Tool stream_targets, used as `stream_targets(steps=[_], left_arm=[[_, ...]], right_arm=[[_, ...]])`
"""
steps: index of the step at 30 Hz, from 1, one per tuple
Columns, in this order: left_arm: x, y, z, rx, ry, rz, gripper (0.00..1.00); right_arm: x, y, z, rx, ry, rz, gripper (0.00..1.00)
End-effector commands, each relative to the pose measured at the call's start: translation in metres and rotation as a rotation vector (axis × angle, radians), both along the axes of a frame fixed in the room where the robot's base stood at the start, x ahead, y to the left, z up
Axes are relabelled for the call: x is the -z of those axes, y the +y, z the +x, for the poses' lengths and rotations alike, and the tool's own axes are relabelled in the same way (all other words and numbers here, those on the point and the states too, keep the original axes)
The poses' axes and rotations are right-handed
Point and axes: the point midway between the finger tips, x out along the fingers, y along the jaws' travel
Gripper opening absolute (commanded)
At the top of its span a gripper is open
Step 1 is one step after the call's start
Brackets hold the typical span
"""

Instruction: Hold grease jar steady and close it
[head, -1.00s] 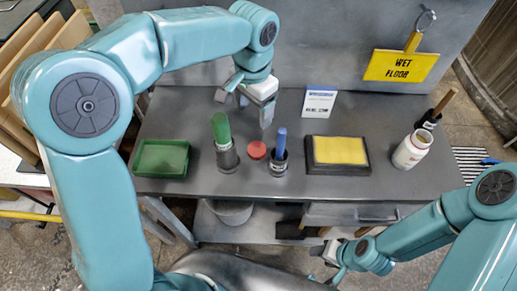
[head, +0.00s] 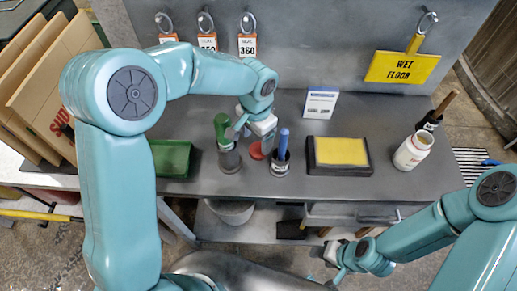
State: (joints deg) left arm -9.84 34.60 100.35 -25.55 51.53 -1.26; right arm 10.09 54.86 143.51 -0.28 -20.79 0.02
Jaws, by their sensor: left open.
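The white jar (head: 412,151) with a label stands at the right end of the grey bench, its top open. A red round lid (head: 256,151) lies flat on the bench between the green-topped and blue-handled tools. My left gripper (head: 252,138) is open, pointing down just above the lid and partly hiding it. I cannot tell whether its fingers touch the lid. My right gripper (head: 333,254) is low in front of the bench, far from the jar. It is too small to tell its jaw state.
A green-topped tool (head: 224,135) and a blue-handled tool in a cup (head: 281,158) stand close on either side of the lid. A green tray (head: 172,160), yellow pad (head: 340,151), white card (head: 320,103) and wooden-handled tool (head: 438,112) are also on the bench.

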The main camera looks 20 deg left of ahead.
Motion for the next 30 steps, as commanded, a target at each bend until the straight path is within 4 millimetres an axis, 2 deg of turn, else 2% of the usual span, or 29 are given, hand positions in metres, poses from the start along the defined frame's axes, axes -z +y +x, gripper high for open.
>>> stream_targets(steps=[5, 10, 15, 26, 27, 29, 30], left_arm=[[0.003, 0.000, 0.000, 0.000, 0.002, 0.000, 0.71], [0.027, -0.004, 0.003, 0.000, 0.005, 0.001, 0.71], [0.048, -0.004, 0.004, 0.000, 0.002, 0.000, 0.71], [0.052, -0.004, 0.004, 0.000, -0.001, 0.000, 0.71], [0.052, -0.004, 0.004, 0.000, 0.000, 0.000, 0.68], [0.052, -0.004, 0.004, 0.000, 0.000, 0.000, 0.48], [0.052, -0.004, 0.004, 0.000, 0.000, 0.000, 0.35]], right_arm=[[-0.002, 0.000, 0.000, 0.000, 0.000, 0.000, 0.50], [-0.011, 0.000, 0.000, 0.000, 0.000, 0.000, 0.50], [-0.013, 0.000, 0.000, 0.000, 0.000, 0.000, 0.50], [-0.012, 0.000, 0.000, 0.000, 0.000, 0.000, 0.50], [-0.012, 0.000, 0.000, 0.000, 0.000, 0.000, 0.50], [-0.012, 0.000, 0.000, 0.000, 0.000, 0.000, 0.50], [-0.012, 0.000, 0.000, 0.000, 0.000, 0.000, 0.50]])
